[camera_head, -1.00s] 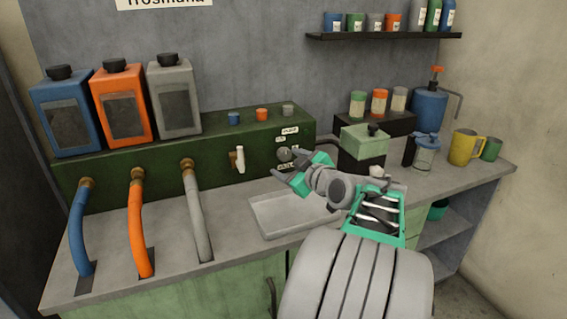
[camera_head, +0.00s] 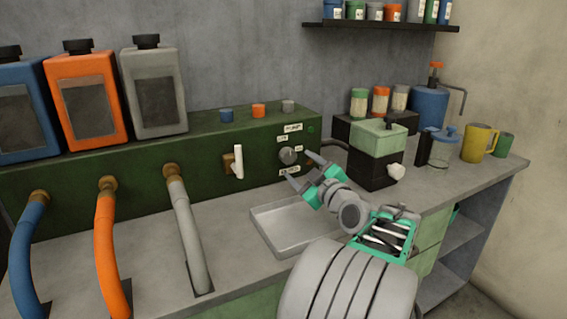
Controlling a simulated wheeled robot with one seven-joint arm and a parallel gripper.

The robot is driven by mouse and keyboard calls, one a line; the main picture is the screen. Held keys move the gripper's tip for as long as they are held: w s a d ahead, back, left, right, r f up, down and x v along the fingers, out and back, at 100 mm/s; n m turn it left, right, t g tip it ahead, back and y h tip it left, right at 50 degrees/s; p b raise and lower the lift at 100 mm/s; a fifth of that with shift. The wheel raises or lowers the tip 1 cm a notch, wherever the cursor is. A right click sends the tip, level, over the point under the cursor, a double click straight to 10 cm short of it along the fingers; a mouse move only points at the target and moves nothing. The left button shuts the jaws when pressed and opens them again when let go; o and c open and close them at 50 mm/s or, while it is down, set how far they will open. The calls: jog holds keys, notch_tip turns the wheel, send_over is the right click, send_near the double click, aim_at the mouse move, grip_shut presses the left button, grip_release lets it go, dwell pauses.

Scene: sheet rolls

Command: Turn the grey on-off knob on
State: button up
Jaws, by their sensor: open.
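The grey on-off knob (camera_head: 287,156) sits on the front of the green machine (camera_head: 206,150), near its right end, with small white labels around it. My gripper (camera_head: 300,167) is open and empty. Its two fingertips point at the panel, one to the right of the knob and one below it. From this view I cannot tell whether a finger touches the knob or the panel. The knob's face shows between the fingertips. The label wording is too small to read surely.
A white lever (camera_head: 238,162) stands left of the knob. A shallow metal tray (camera_head: 268,230) lies below. A green-and-black box (camera_head: 378,140) stands close on the right. Blue, orange and grey hoses (camera_head: 184,225) fill the left. The counter right of the tray is partly free.

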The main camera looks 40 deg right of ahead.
aim_at(290, 158)
jog(key=x, duration=0.7)
jog(key=shift+w, duration=0.25)
jog(key=shift+c, duration=0.3)
jog(key=c, duration=1.3)
